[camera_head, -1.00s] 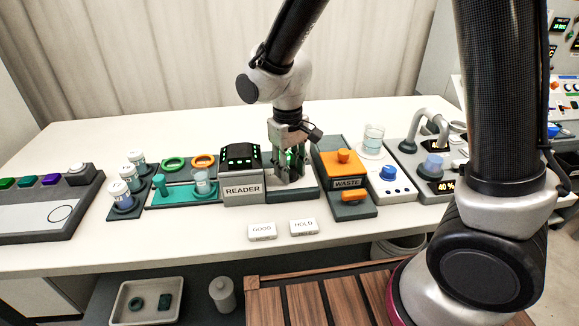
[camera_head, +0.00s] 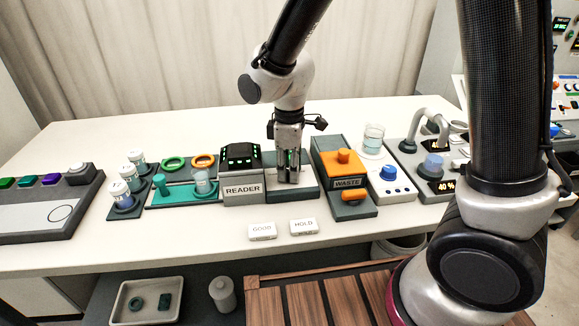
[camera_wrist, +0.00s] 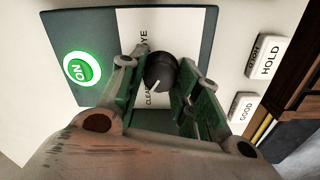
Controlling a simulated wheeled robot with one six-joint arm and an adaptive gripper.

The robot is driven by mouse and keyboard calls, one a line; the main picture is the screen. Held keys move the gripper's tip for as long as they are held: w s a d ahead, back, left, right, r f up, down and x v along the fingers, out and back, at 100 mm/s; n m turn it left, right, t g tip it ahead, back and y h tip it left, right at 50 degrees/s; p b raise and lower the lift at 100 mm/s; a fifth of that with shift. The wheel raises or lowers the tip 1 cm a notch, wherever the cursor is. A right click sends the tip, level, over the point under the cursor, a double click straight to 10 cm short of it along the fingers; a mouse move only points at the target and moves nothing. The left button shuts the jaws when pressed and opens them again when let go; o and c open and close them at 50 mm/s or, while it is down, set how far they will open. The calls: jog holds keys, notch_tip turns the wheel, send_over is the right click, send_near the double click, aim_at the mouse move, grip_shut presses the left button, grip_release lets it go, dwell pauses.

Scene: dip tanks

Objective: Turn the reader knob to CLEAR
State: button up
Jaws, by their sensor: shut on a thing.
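The reader knob (camera_wrist: 159,70) is round and black with a white pointer line, and shows in the wrist view between my fingers. Its pointer slants down-left, toward the printed word CLEAR (camera_wrist: 150,94); the word DYE (camera_wrist: 143,38) is above it. My gripper (camera_wrist: 163,82) is shut on the knob, one green-padded finger on each side. In the head view my gripper (camera_head: 289,181) points straight down at the panel right of the box marked READER (camera_head: 242,189), and hides the knob there.
A green lit ON button (camera_wrist: 82,69) is on the same panel. An orange WASTE unit (camera_head: 346,181) stands close to the right of my gripper. GOOD (camera_head: 262,231) and HOLD (camera_head: 304,227) blocks lie in front. The bench behind is clear.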

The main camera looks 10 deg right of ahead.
jog(key=shift+n, duration=0.3)
jog(key=o, duration=1)
jog(key=shift+o, duration=0.2)
jog(key=shift+r, duration=0.1)
notch_tip(320, 180, up, 12)
jog(key=shift+s, duration=0.2)
